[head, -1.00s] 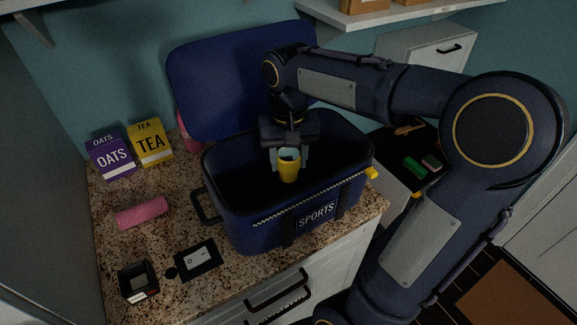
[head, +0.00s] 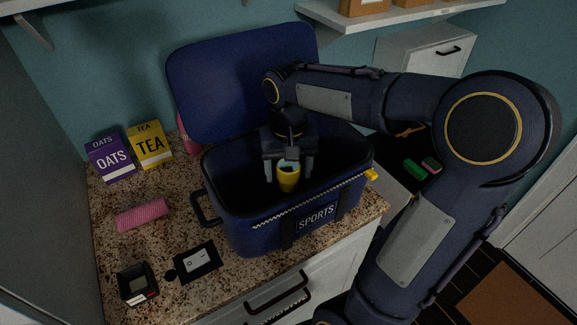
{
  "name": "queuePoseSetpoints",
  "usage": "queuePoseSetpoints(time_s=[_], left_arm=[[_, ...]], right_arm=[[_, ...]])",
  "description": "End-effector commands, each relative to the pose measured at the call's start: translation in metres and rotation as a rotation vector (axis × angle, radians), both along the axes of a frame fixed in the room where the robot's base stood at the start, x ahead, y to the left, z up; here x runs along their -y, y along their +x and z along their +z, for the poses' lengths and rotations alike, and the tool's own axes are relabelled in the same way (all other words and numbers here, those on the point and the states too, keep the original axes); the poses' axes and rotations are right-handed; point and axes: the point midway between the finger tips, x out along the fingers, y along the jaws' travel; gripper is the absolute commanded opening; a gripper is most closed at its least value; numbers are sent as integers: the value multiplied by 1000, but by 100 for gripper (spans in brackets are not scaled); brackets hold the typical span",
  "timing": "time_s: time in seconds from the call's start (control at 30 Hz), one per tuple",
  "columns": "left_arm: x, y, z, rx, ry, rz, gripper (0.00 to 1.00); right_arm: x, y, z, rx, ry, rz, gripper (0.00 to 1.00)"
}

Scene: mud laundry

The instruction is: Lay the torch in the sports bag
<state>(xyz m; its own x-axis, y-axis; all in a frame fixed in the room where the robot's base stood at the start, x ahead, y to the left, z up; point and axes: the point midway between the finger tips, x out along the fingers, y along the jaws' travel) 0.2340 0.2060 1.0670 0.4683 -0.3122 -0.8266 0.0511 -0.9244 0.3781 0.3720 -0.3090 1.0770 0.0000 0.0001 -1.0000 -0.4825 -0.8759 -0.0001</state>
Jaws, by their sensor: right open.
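The sports bag (head: 270,222) is a dark blue open box-shaped bag marked SPORTS, standing on the counter with its lid (head: 240,85) raised at the back. A yellow cylinder with a pale rim and dark end, which looks like the torch (head: 288,181), is upright inside the bag's opening. My right gripper (head: 289,176) points down into the bag. Its fingers are open, one on each side of the torch, with gaps visible. The torch's lower end and whether it touches the bag floor are hard to tell in the dark interior. My left gripper is not in view.
A purple OATS box (head: 112,160) and yellow TEA box (head: 150,145) stand at the back left. A pink roll (head: 143,214), a black card-like item (head: 196,262) and a small black open box (head: 137,283) lie left of the bag. A shelf (head: 395,18) hangs above right.

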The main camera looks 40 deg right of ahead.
Motion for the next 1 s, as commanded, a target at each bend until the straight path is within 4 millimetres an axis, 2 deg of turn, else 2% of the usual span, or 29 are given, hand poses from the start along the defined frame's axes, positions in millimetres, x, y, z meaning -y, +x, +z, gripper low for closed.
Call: queuePoseSetpoints(time_s=[0.17, 0.5, 0.7, 0.83, 1.0], left_arm=[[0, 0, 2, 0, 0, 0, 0], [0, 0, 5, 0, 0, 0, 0], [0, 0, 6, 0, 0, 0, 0], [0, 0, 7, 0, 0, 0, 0], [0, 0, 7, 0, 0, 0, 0]], right_arm=[[0, 1, 12, 3, -1, 0, 67], [0, 1, 83, 5, -1, 1, 67], [0, 1, 113, 2, 0, 1, 67], [0, 0, 122, 1, 0, 0, 67], [0, 0, 124, 0, 0, 0, 67]])
